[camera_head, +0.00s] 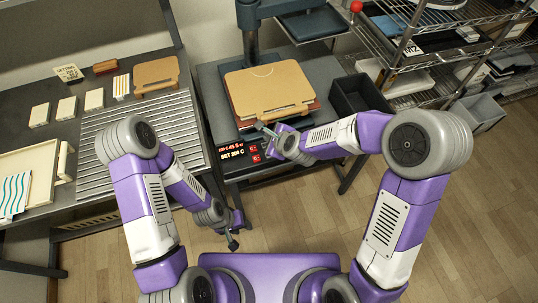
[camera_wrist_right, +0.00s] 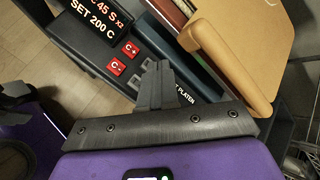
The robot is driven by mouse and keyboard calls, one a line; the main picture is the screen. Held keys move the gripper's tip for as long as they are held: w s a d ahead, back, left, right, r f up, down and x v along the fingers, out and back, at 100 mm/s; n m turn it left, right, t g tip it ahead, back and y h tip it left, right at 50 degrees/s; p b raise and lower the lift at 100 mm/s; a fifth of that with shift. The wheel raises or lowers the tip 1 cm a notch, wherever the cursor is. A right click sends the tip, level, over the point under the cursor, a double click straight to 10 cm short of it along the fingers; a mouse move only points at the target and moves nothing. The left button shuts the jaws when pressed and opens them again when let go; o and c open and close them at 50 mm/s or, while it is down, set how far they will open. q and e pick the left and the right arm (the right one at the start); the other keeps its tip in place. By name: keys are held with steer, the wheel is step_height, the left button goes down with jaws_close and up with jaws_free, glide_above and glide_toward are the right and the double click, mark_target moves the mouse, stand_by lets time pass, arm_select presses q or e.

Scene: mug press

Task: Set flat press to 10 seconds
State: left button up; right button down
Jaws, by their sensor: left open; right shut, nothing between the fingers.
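The flat press (camera_head: 222,125) stands at the back centre with a tan board (camera_head: 268,88) on its platen. Its front display (camera_head: 232,151) shows red and white text; in the right wrist view the display (camera_wrist_right: 92,20) reads "45 S x2" and "SET 200 C". Beside it are two red buttons, C+ (camera_wrist_right: 130,49) and C- (camera_wrist_right: 116,67). My right gripper (camera_head: 262,127) is shut and empty at the press's front; in the wrist view its fingertips (camera_wrist_right: 158,68) appear just right of C+. Contact cannot be told. My left gripper (camera_head: 233,240) is open and empty, low over the floor.
A bench on the left holds a ribbed rack (camera_head: 150,130), several pale blocks, a tan board (camera_head: 156,75) and a tray (camera_head: 45,165). A black bin (camera_head: 358,95) stands right of the press, before wire shelves (camera_head: 430,50). The floor in front is clear.

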step_height(320, 180, down, 6)
steer(key=b, duration=0.4)
steer(key=shift+f+b, duration=0.2)
steer(key=shift+b, duration=0.2)
steer(key=shift+f+b, duration=0.6)
stand_by(1.0)
steer(key=shift+f+b, duration=0.4)
steer(key=shift+b, duration=0.15)
steer(key=shift+f, duration=0.45)
stand_by(0.5)
steer(key=shift+r+p, duration=0.65)
steer(key=shift+r, duration=0.25)
